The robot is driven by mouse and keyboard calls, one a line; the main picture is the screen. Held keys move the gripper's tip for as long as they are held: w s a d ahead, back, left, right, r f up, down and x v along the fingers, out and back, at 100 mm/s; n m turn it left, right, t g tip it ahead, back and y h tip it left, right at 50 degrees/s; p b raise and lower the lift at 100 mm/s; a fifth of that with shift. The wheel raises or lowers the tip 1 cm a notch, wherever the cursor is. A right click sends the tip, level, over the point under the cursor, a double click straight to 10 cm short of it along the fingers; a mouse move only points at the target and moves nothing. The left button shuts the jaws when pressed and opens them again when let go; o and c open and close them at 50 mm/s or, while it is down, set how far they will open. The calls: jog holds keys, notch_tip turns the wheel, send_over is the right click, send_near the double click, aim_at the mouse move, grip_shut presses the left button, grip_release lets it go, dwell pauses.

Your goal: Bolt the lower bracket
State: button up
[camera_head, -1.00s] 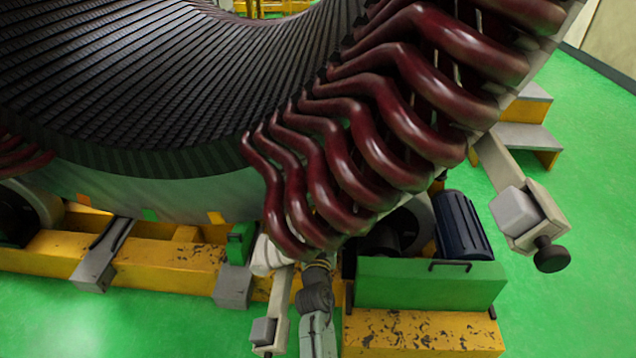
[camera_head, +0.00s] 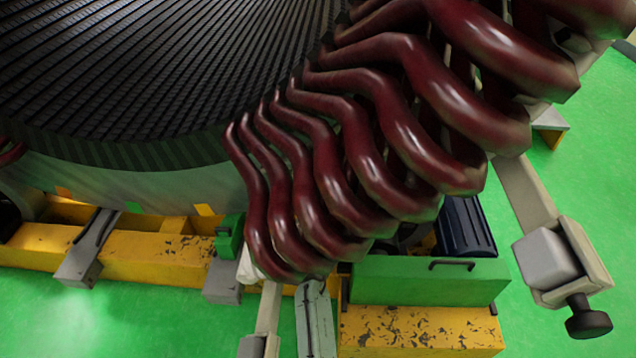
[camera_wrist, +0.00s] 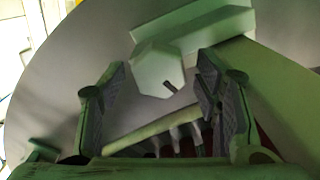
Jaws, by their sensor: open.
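My gripper (camera_wrist: 163,78) is open in the wrist view, its two fingers apart. A pale hexagonal piece (camera_wrist: 155,68) with a dark slot shows between and just beyond the fingertips; I see no clear contact. A pale green bar (camera_wrist: 200,28) lies behind it. In the head view, a grey bracket arm (camera_head: 268,308) comes down below the front coils, its lower end cut off by the picture edge. Another bracket (camera_head: 548,258) with a pale block and black knob stands at the right. My gripper is hidden under the coils in the head view.
Dark red coil ends (camera_head: 325,190) of the stator crowd the space above. A yellow frame (camera_head: 150,255), a green box (camera_head: 410,282) and a blue motor (camera_head: 465,228) stand low around it. Green floor (camera_head: 150,325) is free at the lower left.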

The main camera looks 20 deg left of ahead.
jog(key=shift+w, duration=0.25)
jog(key=c, duration=1.1)
jog(key=m+b, duration=0.2)
jog(key=b, duration=0.1)
jog(key=shift+f, duration=0.3)
jog(key=shift+c, duration=0.2)
jog(key=shift+r+m+b, duration=0.1)
jog(key=shift+m+b, duration=0.9)
jog(key=shift+b, duration=0.05)
jog(key=shift+d+r+m, duration=0.1)
jog(key=shift+r+m, duration=0.15)
jog(key=shift+m, duration=0.15)
jog(key=o, duration=1.1)
jog(key=shift+o, duration=0.2)
